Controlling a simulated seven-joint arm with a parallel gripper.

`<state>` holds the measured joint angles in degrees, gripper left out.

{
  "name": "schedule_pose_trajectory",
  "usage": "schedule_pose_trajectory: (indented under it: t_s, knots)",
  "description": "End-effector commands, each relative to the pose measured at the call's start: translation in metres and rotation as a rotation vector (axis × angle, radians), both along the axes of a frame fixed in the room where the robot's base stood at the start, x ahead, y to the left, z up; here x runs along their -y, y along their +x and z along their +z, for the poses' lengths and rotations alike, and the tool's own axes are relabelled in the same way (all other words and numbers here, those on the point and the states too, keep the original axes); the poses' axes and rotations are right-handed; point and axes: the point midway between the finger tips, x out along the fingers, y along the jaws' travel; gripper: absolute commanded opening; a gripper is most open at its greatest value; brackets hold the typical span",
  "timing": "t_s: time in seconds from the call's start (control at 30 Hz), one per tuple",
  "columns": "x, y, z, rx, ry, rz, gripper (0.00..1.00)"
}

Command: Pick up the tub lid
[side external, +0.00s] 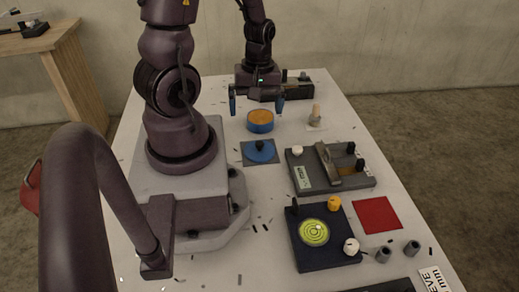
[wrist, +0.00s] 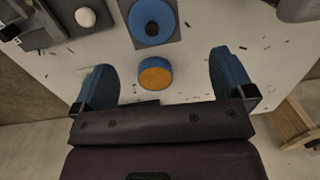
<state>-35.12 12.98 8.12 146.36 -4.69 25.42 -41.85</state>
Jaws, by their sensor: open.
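The tub lid (side external: 259,155) is a flat blue disc with a black knob, lying on a dark grey square mat (side external: 246,148). It also shows at the top of the wrist view (wrist: 140,30). The round blue tub (side external: 260,127), with orange inside its top, stands just behind the lid, apart from it. In the wrist view the tub (wrist: 155,86) lies between the finger directions. My gripper (side external: 256,104) is open and empty, its two blue fingers wide apart, above and behind the tub in the side view. Both fingers show in the wrist view (wrist: 162,68).
Right of the lid is a grey fixture (side external: 312,180) with a raised bar and knobs. Nearer are a dark board (side external: 325,252) with a yellow-green disc, a red square (side external: 377,215) and small grey cylinders. A tan peg (side external: 316,114) stands right of the tub. Small dark bits litter the white table.

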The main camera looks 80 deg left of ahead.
Motion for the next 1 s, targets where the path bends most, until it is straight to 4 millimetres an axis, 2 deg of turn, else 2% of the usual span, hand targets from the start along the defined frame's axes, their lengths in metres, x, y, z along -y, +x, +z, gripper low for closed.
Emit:
schedule_pose_trajectory:
  t_s: [0.1, 0.23, 0.37, 0.7, 1.0]
  knots:
    - [-0.006, 0.006, -0.001, 0.035, 0.045, 0.136, 1.00]
    - [-0.009, 0.009, -0.003, 0.049, 0.063, 0.206, 1.00]
    - [-0.009, 0.008, -0.016, 0.044, 0.061, 0.215, 1.00]
    - [-0.008, 0.009, -0.066, 0.045, 0.060, 0.211, 1.00]
    - [-0.009, 0.010, -0.082, 0.049, 0.062, 0.209, 1.00]
